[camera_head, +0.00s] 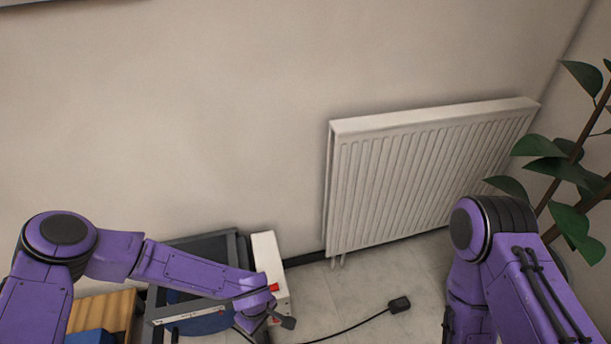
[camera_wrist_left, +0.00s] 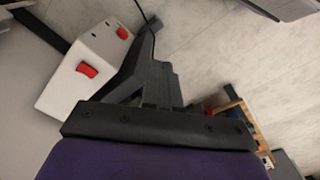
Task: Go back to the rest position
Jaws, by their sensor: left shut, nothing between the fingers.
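My left gripper (camera_head: 286,322) is at the bottom centre of the head view, in front of and below a white box (camera_head: 268,252). In the left wrist view my left gripper (camera_wrist_left: 151,28) has its dark fingers together, with nothing between them. The white box also shows there (camera_wrist_left: 78,92), with two red switches, just left of the fingers. I cannot tell whether they touch. My right arm comes in at the right of the head view, and its gripper is out of frame.
A dark-framed machine (camera_head: 205,244) stands behind my left forearm. A wooden crate (camera_head: 112,306) with something blue is at lower left. A black pedal (camera_head: 399,304) with a cable lies on the tiled floor. A radiator (camera_head: 425,180) and a plant (camera_head: 570,170) stand behind.

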